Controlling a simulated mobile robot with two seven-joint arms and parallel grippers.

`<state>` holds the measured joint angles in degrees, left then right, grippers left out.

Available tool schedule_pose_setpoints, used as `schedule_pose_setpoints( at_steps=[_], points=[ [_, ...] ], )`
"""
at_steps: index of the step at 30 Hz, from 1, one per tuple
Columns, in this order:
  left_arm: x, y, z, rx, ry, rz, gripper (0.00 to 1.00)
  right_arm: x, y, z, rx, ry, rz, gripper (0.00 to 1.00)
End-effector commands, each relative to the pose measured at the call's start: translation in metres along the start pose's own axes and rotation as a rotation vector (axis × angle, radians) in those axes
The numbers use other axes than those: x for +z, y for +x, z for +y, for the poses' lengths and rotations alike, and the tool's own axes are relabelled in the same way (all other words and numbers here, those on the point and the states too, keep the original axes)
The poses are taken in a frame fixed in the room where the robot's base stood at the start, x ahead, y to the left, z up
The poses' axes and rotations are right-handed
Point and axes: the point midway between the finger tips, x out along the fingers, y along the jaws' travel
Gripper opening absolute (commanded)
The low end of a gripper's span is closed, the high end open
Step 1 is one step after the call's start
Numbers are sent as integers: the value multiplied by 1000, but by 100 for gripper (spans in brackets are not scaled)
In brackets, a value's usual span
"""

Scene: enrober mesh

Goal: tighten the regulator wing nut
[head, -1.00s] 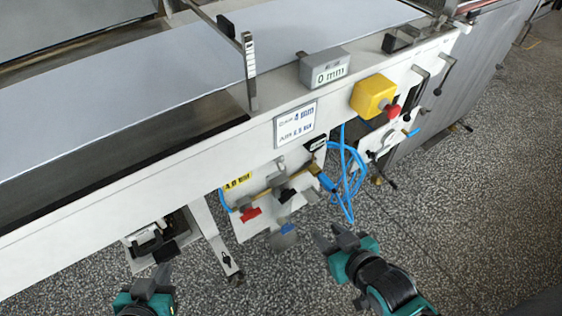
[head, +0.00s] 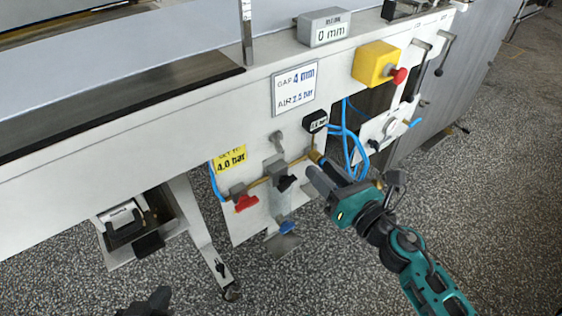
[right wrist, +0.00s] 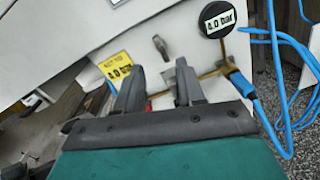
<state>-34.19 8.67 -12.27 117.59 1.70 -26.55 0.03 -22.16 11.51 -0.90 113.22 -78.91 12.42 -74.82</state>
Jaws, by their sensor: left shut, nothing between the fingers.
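The regulator assembly hangs on a white panel (head: 245,220) under the machine's edge. A small grey wing-shaped piece (head: 278,138), which looks like the wing nut, stands above a grey block (head: 275,166) on a brass pipe. It also shows in the right wrist view (right wrist: 160,46), just beyond the fingertips. My right gripper (head: 317,183) is just right of the assembly. In the right wrist view my right gripper (right wrist: 158,68) is open, with an empty gap below the grey piece. My left gripper (head: 155,300) is shut and low at the bottom edge, mostly out of view.
A round black gauge (right wrist: 218,18) reads 4.0 bar in the right wrist view. Blue hoses (head: 350,140) hang close to my right gripper. A yellow box with a red button (head: 398,75) is above right.

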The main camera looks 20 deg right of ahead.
Motion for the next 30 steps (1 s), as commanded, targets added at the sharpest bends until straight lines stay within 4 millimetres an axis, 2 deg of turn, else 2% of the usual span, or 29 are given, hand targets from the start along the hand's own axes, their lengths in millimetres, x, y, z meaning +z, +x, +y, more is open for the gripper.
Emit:
schedule_pose_setpoints(
  at_steps=[1,4,11,24,30],
  points=[
    [6,5,0,2,1,1,0,-6,2,-2,15,-100,3,38],
    [4,6,0,3,3,3,0,-8,5,-2,32,-234,12,38],
    [-6,3,0,4,5,14,0,-6,20,-1,38,-283,15,38],
    [-9,-1,0,3,1,10,0,-9,102,2,37,-276,14,38],
    [-5,0,1,3,-6,6,0,-10,126,3,37,-276,15,38]
  ],
)
